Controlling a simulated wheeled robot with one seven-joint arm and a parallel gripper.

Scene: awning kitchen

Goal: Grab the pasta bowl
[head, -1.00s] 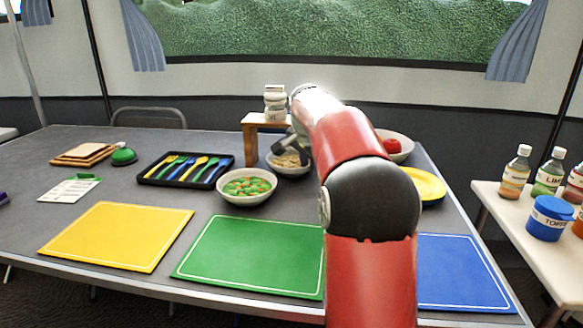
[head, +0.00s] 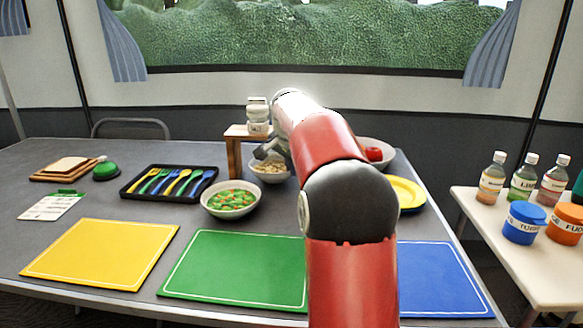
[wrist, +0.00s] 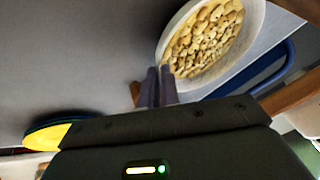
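The pasta bowl (head: 270,176) is a pale bowl of light pasta pieces on the grey table, beside the wooden stand and behind the salad bowl. In the wrist view the pasta bowl (wrist: 254,22) is at the top, cut off by the upper edge. My gripper (head: 262,152) is at the bowl's rear left rim, partly behind my arm. In the wrist view the two fingers of my gripper (wrist: 159,72) are close together at the rim, one outside and one over the inner side. They look shut on the rim. The bowl appears still on the table.
A salad bowl (head: 231,209) stands just in front. A wooden stand (head: 235,158) with white jars is close on the left. A cutlery tray (head: 140,190), a bowl with a tomato (head: 374,153) and yellow plates (head: 407,194) lie around. Yellow, green and blue mats line the front.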

